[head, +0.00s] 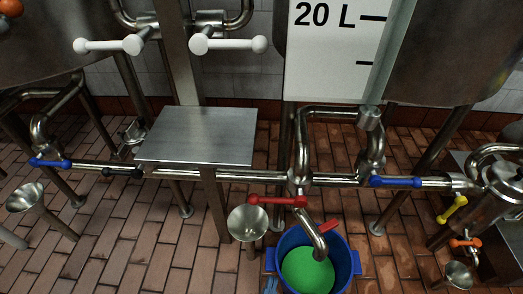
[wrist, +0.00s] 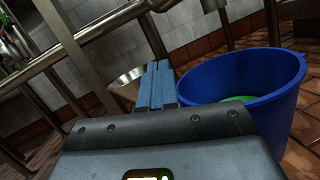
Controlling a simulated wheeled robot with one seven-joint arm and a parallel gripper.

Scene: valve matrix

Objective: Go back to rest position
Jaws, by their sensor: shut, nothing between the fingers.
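My gripper (wrist: 155,88) shows in the wrist view with its two blue fingers pressed together and nothing between them. In the head view only its blue fingertips (head: 270,285) show at the bottom edge, just left of the bucket. The blue bucket (wrist: 243,72) stands close to the right of my gripper in the wrist view. In the head view the bucket (head: 345,265) stands below the outlet spout and holds green liquid (head: 306,272). Most of my arm is out of view.
A pipe with a red-handled valve (head: 277,201) runs above the bucket. A metal funnel (head: 248,222) stands left of it and also shows behind my fingers in the wrist view (wrist: 124,78). A steel plate (head: 198,134) stands further back. Tiled floor (head: 150,250) is open at left.

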